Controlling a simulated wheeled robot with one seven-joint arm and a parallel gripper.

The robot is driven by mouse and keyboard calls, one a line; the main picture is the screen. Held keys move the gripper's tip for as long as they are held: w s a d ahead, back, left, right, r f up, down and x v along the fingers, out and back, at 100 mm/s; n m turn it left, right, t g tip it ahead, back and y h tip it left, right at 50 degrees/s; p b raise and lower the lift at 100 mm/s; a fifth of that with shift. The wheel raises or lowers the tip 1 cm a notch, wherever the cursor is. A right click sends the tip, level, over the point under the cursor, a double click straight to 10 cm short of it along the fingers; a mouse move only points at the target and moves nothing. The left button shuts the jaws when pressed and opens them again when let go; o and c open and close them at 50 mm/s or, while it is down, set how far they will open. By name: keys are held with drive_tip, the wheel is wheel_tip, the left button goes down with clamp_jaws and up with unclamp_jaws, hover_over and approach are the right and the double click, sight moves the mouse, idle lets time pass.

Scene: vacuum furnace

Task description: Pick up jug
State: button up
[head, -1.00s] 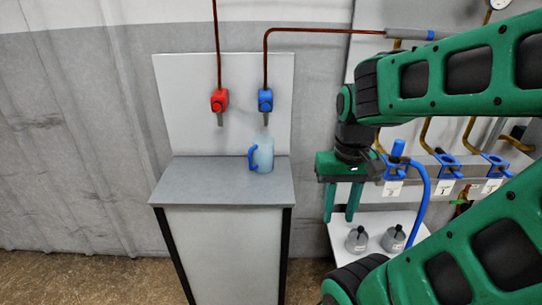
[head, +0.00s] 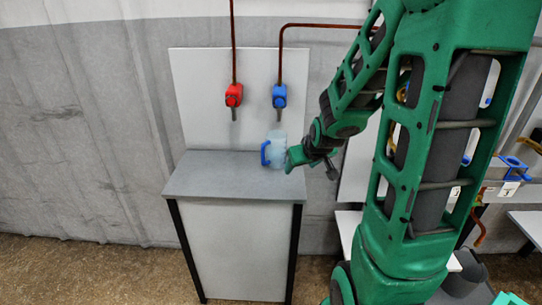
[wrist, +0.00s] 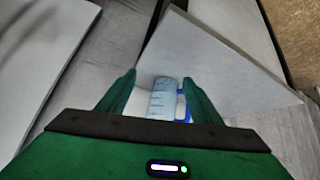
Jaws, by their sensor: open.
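The jug (head: 277,148) is translucent light blue with a darker blue handle on its left side in the head view. It stands upright at the right part of the grey counter (head: 215,180), below the blue tap. My gripper (head: 290,158) is at the jug's right side, over the counter's right edge. In the wrist view the jug (wrist: 163,98) appears between the two open green fingers of my gripper (wrist: 158,85), with its blue handle toward the right finger. The jug's lower part is hidden by the gripper body there. I cannot tell whether a finger touches it.
A red tap (head: 234,96) and a blue tap (head: 279,97) with copper pipes are on the white back panel (head: 205,80) above the counter. The counter's left half is clear. A rack with blue holders (head: 514,166) is at the right.

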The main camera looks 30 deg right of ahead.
sight(280, 148)
drive_tip(key=w+t, duration=0.1)
drive_tip(key=w, duration=0.2)
drive_tip(key=w+t, duration=0.2)
drive_tip(key=w, duration=0.2)
drive_tip(key=w+f+t, duration=0.1)
drive_tip(key=w+t, duration=0.1)
drive_tip(key=w, duration=0.2)
drive_tip(key=shift+d, duration=0.3)
drive_tip(key=shift+w+d+r+t, duration=0.1)
drive_tip(key=shift+w+d+t, duration=0.05)
drive_tip(key=shift+w+t, duration=0.45)
drive_tip(key=x, duration=1)
drive_tip(key=shift+w+d+f, duration=0.15)
drive_tip(key=shift+w+f, duration=0.05)
drive_tip(key=shift+f, duration=0.05)
drive_tip(key=shift+c, duration=0.4)
drive_tip(key=c, duration=0.9)
drive_tip(key=shift+c, duration=0.4)
drive_tip(key=shift+r, duration=0.15)
